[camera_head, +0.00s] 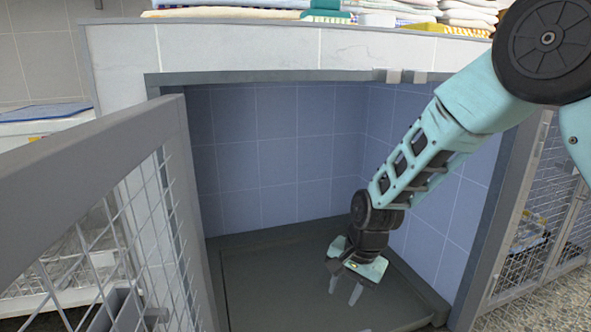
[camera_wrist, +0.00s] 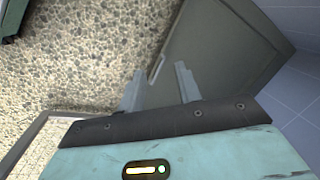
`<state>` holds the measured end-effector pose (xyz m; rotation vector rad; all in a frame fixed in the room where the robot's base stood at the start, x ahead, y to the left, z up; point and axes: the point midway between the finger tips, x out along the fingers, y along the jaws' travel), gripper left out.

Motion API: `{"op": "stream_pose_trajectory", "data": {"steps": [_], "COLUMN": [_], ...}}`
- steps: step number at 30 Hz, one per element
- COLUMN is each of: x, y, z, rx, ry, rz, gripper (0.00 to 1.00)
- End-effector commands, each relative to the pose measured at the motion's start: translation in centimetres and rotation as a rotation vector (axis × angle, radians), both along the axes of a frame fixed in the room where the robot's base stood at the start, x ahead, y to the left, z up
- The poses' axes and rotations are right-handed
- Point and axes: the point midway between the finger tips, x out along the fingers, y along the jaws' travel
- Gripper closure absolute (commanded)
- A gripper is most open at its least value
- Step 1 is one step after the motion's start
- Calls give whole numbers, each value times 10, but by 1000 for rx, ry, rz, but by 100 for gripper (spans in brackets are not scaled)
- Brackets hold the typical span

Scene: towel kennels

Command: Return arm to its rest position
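My arm reaches from the upper right into an open kennel with blue tiled walls (camera_head: 275,140). My gripper (camera_head: 344,292) hangs above the dark kennel floor (camera_head: 260,285), pointing down. Its two fingers stand apart with nothing between them. In the wrist view the gripper (camera_wrist: 158,88) also shows its fingers spread, over the edge of the dark kennel floor (camera_wrist: 215,60) and the speckled ground (camera_wrist: 90,60).
The barred kennel door (camera_head: 120,190) stands open at the left. Folded towels (camera_head: 380,8) and a teal brush (camera_head: 326,13) lie on the ledge above. A grey door frame (camera_head: 510,200) and another barred kennel (camera_head: 545,200) are at the right.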

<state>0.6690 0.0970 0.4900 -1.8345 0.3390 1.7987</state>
Motion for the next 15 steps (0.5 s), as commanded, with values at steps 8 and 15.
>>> {"op": "stream_pose_trajectory", "data": {"steps": [8, 15], "x": [-126, -218], "y": [16, -4], "z": [99, 138], "rx": [-28, -94], "ry": [-41, -72], "rz": [541, 939], "gripper": [66, 66]}}
